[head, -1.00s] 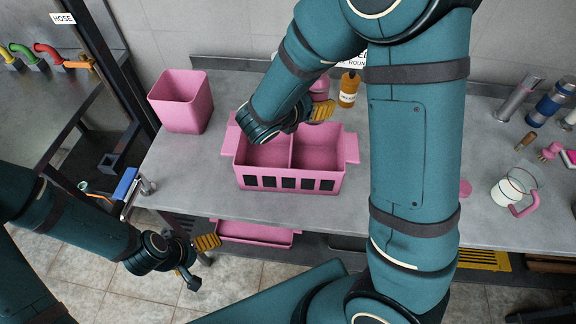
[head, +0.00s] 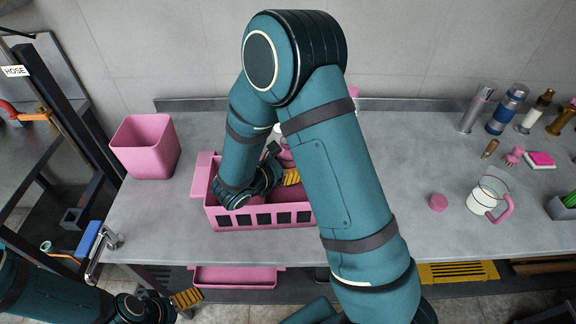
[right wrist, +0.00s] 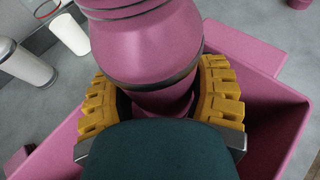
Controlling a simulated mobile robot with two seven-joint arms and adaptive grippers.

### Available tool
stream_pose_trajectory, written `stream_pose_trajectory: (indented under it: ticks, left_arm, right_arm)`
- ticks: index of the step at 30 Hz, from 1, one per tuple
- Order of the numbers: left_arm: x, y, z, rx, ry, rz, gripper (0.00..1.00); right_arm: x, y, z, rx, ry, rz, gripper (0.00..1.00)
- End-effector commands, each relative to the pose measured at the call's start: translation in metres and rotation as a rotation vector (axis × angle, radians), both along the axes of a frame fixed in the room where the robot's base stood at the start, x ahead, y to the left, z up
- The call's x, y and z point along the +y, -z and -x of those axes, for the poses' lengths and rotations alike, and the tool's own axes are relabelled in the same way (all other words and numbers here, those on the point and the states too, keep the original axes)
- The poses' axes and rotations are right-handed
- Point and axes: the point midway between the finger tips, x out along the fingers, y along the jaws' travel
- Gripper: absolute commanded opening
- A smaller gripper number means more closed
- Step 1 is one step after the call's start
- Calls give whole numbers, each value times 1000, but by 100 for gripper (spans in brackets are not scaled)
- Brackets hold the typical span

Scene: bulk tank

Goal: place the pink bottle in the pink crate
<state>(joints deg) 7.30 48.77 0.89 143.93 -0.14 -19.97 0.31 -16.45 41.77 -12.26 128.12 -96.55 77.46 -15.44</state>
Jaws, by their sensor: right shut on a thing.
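The pink crate (head: 262,219) stands on the grey counter, partly covered by my right arm in the head view. My right gripper (head: 283,178), with yellow fingers, is at the crate's opening. In the right wrist view its fingers (right wrist: 160,95) are shut on the pink bottle (right wrist: 150,45), one on each side. Pink crate walls (right wrist: 285,90) show on both sides of the bottle there. The bottle's lower end is hidden, so I cannot tell whether it touches the crate floor. My left gripper (head: 186,298) is low at the front left, away from the crate; its opening is unclear.
A pink square bin (head: 145,150) stands left of the crate. A pink lid-like disc (head: 438,203) and a glass jug with a pink handle (head: 484,195) stand at right. Several bottles line the back right. A pink tray (head: 235,277) sits below the counter.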

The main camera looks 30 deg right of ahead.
Motion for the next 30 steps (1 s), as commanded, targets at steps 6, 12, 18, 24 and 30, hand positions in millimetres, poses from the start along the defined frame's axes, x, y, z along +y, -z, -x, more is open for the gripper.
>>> stream_pose_trajectory:
  ticks: [6, 12, 18, 24, 30]
  left_arm:
    - [0, 0, 0, -1, 0, 0, 98]
    - [0, 5, -1, -3, -1, 0, 98]
    - [0, 9, -2, -5, -1, -1, 98]
    - [0, 10, -2, -6, -1, -1, 98]
    - [0, 10, -2, -6, -1, -1, 98]
  right_arm:
    - [0, -1, 0, -2, 0, 0, 18]
    - [0, 5, 0, -2, -1, 1, 18]
    - [0, 11, 0, -2, -1, 0, 18]
    - [0, 11, 0, -1, -1, 0, 78]
    - [0, 11, 0, -1, -1, 0, 94]
